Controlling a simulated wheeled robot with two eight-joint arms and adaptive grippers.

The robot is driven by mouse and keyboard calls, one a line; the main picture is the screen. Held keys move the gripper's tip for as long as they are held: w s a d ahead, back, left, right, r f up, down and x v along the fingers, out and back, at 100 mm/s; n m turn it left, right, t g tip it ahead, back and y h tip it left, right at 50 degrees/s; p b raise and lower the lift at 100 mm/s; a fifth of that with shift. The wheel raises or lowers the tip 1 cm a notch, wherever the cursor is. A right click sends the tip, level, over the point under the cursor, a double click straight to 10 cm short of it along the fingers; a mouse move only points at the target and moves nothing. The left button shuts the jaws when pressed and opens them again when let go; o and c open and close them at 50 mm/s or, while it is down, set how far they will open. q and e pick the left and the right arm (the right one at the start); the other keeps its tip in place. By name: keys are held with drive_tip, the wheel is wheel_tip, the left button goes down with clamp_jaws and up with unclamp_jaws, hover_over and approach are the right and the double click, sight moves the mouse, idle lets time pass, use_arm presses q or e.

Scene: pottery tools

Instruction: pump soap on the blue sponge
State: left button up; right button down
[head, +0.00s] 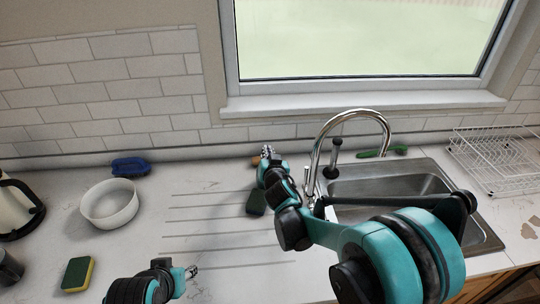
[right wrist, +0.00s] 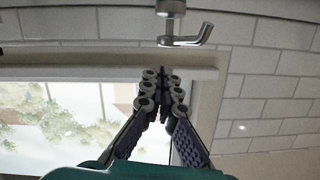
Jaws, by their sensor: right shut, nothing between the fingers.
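The blue sponge (head: 130,166) lies on the white counter near the tiled wall, behind a white bowl. A metal spout (right wrist: 186,38), which looks like a pump nozzle, shows at the top of the right wrist view, beyond my right fingertips. A dark green body (head: 256,202), possibly its bottle, is partly hidden by my right arm in the head view. My right gripper (head: 267,152) is left of the faucet; it is shut and empty in the right wrist view (right wrist: 165,75). My left gripper (head: 191,271) is low over the front counter; its opening is unclear.
The white bowl (head: 110,205) stands in front of the blue sponge. A yellow-green sponge (head: 78,274) lies at front left, near a kettle (head: 15,208). The faucet (head: 349,113), sink (head: 395,180) and wire rack (head: 495,160) are at right. Grooved counter between bowl and sink is mostly clear.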

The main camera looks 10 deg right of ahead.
drive_tip(key=shift+a+f, duration=0.2)
drive_tip(key=shift+f, duration=0.75)
